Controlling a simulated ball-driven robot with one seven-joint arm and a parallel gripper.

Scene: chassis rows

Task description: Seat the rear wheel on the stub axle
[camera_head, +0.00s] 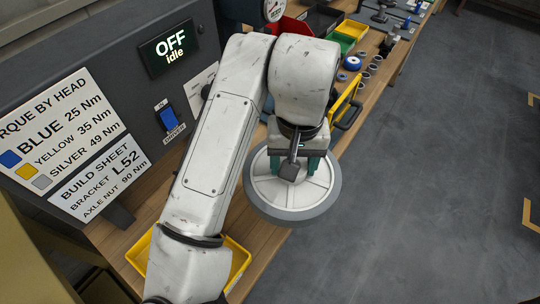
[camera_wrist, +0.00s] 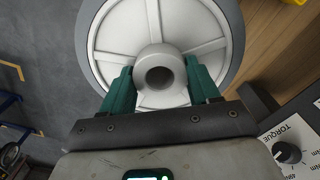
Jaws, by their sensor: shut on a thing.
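The rear wheel (camera_head: 312,203) has a grey tyre, a white spoked disc and a hub with a round bore. In the head view it hangs below my gripper (camera_head: 292,163), above the bench's right edge and partly over the floor. In the wrist view the wheel (camera_wrist: 123,38) fills the top middle, and the green fingers of my gripper (camera_wrist: 160,90) sit on both sides of its hub, shut on it. The bore faces the wrist camera and looks empty. I cannot make out the stub axle in either view.
A wooden bench (camera_head: 262,240) runs along a dark panel with an "OFF idle" display (camera_head: 168,48). A yellow bin (camera_head: 238,262) sits at the near end. Red and green bins (camera_head: 341,42), a yellow-handled tool (camera_head: 345,100) and small parts lie farther along. Grey floor (camera_head: 440,170) is clear at right.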

